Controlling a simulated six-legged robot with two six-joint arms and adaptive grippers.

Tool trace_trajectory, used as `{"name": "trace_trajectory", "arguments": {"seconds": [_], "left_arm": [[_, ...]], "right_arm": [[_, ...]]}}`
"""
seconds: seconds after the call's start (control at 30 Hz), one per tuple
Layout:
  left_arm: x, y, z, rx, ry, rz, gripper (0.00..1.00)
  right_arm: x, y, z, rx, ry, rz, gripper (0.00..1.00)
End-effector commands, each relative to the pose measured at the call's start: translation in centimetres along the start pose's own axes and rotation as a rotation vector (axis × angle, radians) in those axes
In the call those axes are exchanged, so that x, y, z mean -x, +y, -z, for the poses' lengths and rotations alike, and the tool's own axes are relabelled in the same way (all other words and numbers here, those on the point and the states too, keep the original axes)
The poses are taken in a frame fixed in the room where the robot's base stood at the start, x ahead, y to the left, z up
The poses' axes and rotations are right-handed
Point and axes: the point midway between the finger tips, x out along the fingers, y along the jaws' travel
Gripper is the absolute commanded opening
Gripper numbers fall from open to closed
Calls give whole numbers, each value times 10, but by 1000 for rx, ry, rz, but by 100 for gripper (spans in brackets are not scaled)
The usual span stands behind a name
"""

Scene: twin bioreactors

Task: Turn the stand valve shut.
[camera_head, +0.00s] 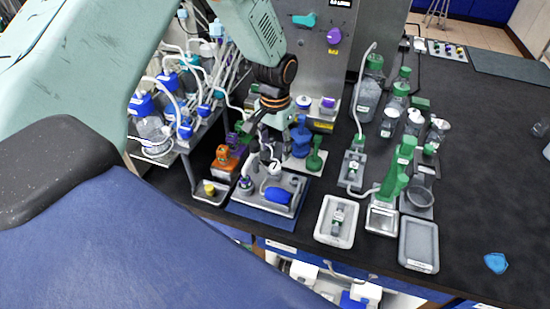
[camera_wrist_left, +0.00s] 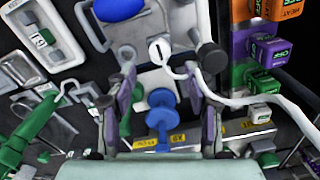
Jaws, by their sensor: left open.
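My left gripper (camera_head: 270,147) hangs over the tray assembly (camera_head: 240,208) on a blue mat, and its jaws are open and empty. In the left wrist view, the open fingers (camera_wrist_left: 160,72) stand on either side of a white round cap (camera_wrist_left: 160,49) and a blue stepped piece (camera_wrist_left: 162,108), which lie beyond them. No contact is clear. The tray carries a blue oval piece (camera_head: 278,196), also at the top of the wrist view (camera_wrist_left: 117,9). A blue upright fitting (camera_head: 300,138) stands behind the tray. I cannot tell which part is the stand valve. My right gripper is not in view.
An orange fitting (camera_head: 224,158) and a small tray with a yellow cap (camera_head: 210,189) stand left of the assembly. Green-capped bottles (camera_head: 368,98) and grey trays (camera_head: 418,244) stand right. A white tube (camera_wrist_left: 245,99) crosses the wrist view. The far-right bench is mostly clear.

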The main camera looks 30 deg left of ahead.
Motion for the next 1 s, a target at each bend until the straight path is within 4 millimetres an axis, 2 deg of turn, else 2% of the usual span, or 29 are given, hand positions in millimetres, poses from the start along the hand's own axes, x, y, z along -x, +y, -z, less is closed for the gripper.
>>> {"name": "trace_trajectory", "arguments": {"seconds": [0.1, 0.33, 1.0], "left_arm": [[25, 0, 1, 1, 4, 0, 52], [51, 0, 0, 1, 1, 0, 52], [56, 0, 0, 0, -1, 0, 52]], "right_arm": [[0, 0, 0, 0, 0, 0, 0], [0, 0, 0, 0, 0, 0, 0], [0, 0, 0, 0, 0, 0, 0]]}}
